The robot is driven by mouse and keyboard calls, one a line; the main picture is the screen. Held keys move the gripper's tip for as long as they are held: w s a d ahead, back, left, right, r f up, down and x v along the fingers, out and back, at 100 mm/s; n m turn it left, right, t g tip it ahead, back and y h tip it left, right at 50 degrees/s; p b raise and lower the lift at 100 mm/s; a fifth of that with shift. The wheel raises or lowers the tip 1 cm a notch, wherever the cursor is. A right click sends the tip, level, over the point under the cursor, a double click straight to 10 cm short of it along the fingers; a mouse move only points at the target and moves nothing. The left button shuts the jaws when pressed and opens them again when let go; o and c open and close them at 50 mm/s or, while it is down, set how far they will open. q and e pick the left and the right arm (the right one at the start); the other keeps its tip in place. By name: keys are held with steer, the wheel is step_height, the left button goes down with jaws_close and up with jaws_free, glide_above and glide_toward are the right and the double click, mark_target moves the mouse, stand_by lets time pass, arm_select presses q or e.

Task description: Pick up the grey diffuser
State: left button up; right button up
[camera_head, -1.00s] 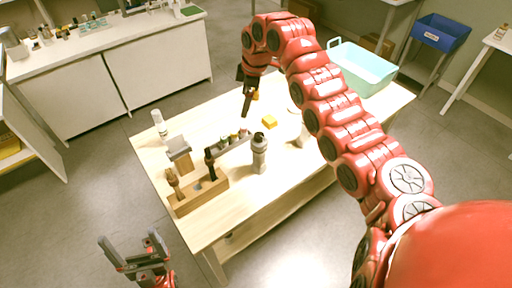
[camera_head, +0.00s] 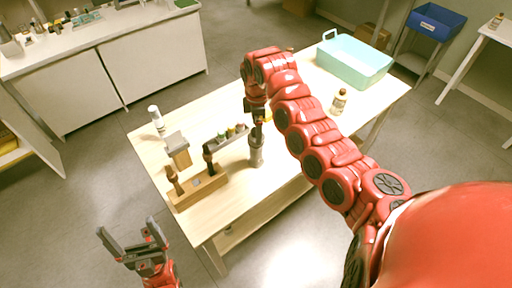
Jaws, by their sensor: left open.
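The grey diffuser, as I take it, is the grey cylindrical bottle (camera_head: 256,155) standing upright on the wooden table (camera_head: 285,155). My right gripper (camera_head: 258,117) is at its top and hides its dark cap. I cannot tell whether the fingers touch it or are shut. My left gripper (camera_head: 132,240) is open and empty, low in front of the table's left side, away from the bottle.
A wooden holder with brushes (camera_head: 199,191), a small grey-topped block (camera_head: 177,150), a rack of small bottles (camera_head: 228,139) and a white bottle (camera_head: 156,120) stand left of it. A brown bottle (camera_head: 339,101) and a turquoise basket (camera_head: 354,65) are to the right.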

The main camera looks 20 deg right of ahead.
mark_target(256, 150)
steer(key=shift+s+f, duration=0.1)
steer(key=shift+f, duration=0.25)
steer(key=f+p, duration=0.2)
steer(key=f, duration=0.1)
steer(key=f+p, duration=0.1)
steer(key=shift+w+f, duration=0.35)
steer(key=shift+f, duration=0.4)
jaws_close()
